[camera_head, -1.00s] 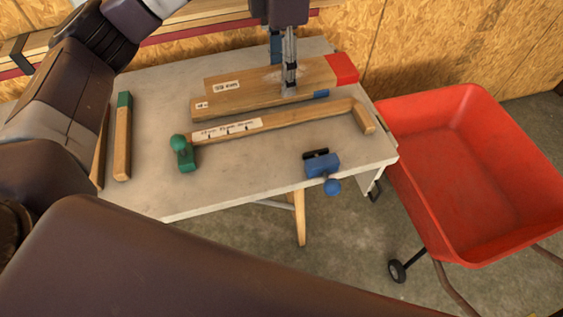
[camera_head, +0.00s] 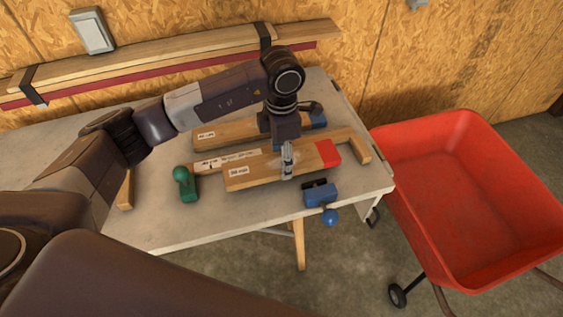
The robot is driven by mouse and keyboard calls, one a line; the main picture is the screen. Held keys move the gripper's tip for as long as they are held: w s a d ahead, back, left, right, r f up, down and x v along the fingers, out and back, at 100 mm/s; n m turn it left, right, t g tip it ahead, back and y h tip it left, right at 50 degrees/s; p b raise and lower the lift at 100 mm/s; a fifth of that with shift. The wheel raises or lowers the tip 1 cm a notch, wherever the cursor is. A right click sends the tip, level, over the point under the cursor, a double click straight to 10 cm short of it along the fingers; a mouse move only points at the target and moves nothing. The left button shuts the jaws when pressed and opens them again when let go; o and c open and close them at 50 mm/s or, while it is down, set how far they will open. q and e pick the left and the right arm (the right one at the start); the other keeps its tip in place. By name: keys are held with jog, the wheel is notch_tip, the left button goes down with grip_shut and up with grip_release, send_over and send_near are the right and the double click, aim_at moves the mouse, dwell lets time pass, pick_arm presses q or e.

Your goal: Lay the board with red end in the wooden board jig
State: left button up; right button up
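My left gripper (camera_head: 287,174) is shut on the board with red end (camera_head: 255,173), gripping it right of its middle. The board is level, its red end to the right and a white label near its left end. It covers part of the wooden board jig (camera_head: 360,146), a long wooden piece with a measuring strip and a raised block at its right end. The board appears over the jig's front side; I cannot tell if they touch. My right gripper is not in view.
A blue-ended board (camera_head: 225,133) lies behind the jig, partly hidden by my arm. A blue clamp (camera_head: 320,195) sits at the table's (camera_head: 190,222) front edge. Another wooden board (camera_head: 126,192) is mostly hidden at left. A red wheelbarrow (camera_head: 470,200) stands right of the table.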

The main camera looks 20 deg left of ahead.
pick_arm(q)
notch_tip(320, 180, down, 2)
jog(key=shift+f, duration=0.6)
jog(key=o, duration=0.9)
jog(key=shift+f, duration=0.1)
jog(key=o, duration=0.5)
jog(key=shift+c, duration=0.2)
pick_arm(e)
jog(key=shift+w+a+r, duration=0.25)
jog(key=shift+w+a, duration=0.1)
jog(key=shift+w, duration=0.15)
